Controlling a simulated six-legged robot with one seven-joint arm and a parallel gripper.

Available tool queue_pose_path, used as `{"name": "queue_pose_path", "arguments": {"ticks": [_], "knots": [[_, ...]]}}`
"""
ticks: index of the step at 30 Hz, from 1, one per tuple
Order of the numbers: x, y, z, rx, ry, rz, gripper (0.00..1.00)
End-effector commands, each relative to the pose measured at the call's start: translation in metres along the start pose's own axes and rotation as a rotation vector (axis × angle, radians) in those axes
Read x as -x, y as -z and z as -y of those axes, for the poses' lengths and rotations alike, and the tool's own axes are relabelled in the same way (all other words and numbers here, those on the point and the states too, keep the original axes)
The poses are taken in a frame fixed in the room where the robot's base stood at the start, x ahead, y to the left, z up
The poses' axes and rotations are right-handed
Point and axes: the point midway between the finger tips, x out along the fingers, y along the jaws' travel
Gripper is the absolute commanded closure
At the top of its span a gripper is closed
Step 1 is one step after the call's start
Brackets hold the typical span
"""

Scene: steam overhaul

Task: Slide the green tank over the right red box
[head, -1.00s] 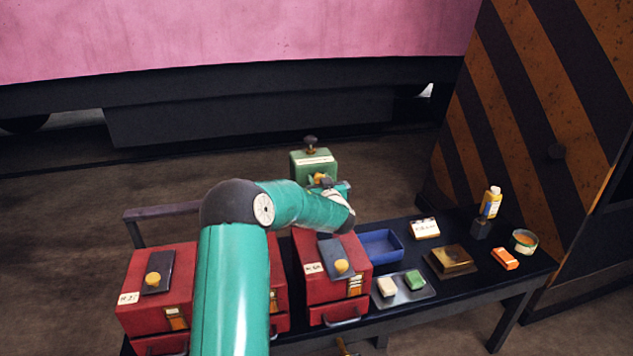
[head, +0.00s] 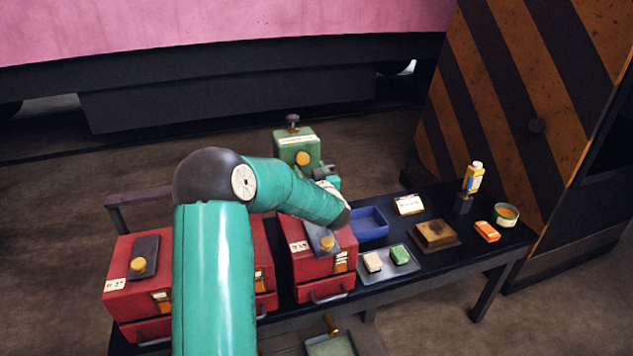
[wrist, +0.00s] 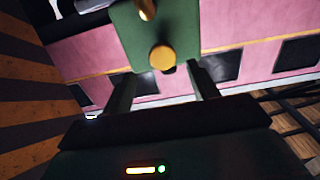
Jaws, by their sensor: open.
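The green tank (head: 296,143) stands behind the right red box (head: 312,268) in the head view, with a dark knob on top and a yellow knob on its front. My arm hides its base, so I cannot tell what it rests on. My gripper (head: 328,174) is just right of and in front of the tank, mostly hidden by my wrist. In the wrist view my gripper (wrist: 162,78) is open, its two fingers apart below the tank (wrist: 185,35), with the yellow knob (wrist: 162,57) between their lines. I cannot tell whether they touch.
Left of my forearm is another red box (head: 125,265). On the black bench are a blue tray (head: 370,222), a brass block (head: 436,232), an orange block (head: 487,231), a bottle (head: 473,178) and a tin (head: 507,213). A green item (head: 330,345) shows at the bottom edge. A striped cabinet (head: 520,120) stands right.

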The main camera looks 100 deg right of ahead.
Motion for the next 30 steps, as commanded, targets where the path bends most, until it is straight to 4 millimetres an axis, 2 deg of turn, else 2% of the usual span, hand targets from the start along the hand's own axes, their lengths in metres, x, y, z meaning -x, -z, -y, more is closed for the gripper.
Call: {"name": "queue_pose_path", "arguments": {"ticks": [1,6,11,30], "knots": [[0.013,0.001,-0.001,-0.001,-0.003,-0.001,0.41],[0.046,0.000,0.000,-0.001,-0.002,0.000,0.41],[0.064,0.000,-0.001,0.000,-0.003,0.000,0.41],[0.068,0.000,0.000,0.000,-0.001,0.000,0.41]]}}
